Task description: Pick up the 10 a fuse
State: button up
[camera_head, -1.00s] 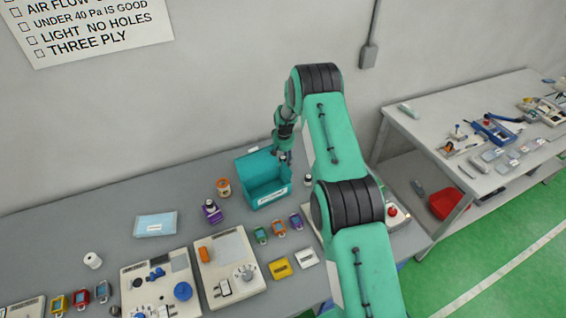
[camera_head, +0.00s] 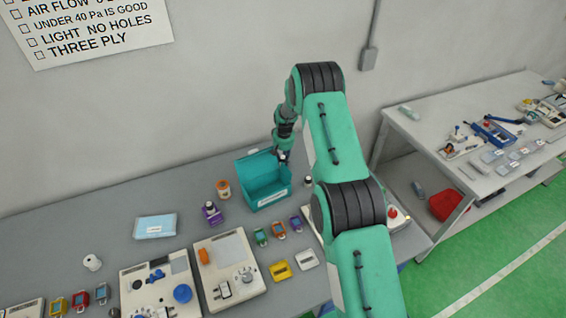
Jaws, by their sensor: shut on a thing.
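My gripper (camera_head: 283,157) is at the right side of the teal open bin (camera_head: 262,190) on the grey bench, at about the height of its rim. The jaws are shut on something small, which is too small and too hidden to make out. A small pale spot shows at the fingertips. I cannot tell any piece in view apart as the 10 A fuse. The inside of the bin is partly hidden by its front wall and my gripper.
An orange spool (camera_head: 223,189) and a purple bottle (camera_head: 211,212) stand left of the bin. Several small coloured devices, a yellow block (camera_head: 280,270) and a white block (camera_head: 307,259) lie in front. A blue mask pack (camera_head: 155,226) lies left. A second bench (camera_head: 400,125) stands right.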

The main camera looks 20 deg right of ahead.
aim_at(283, 157)
jog(key=shift+r, duration=4.2)
jog(key=shift+c, duration=0.2)
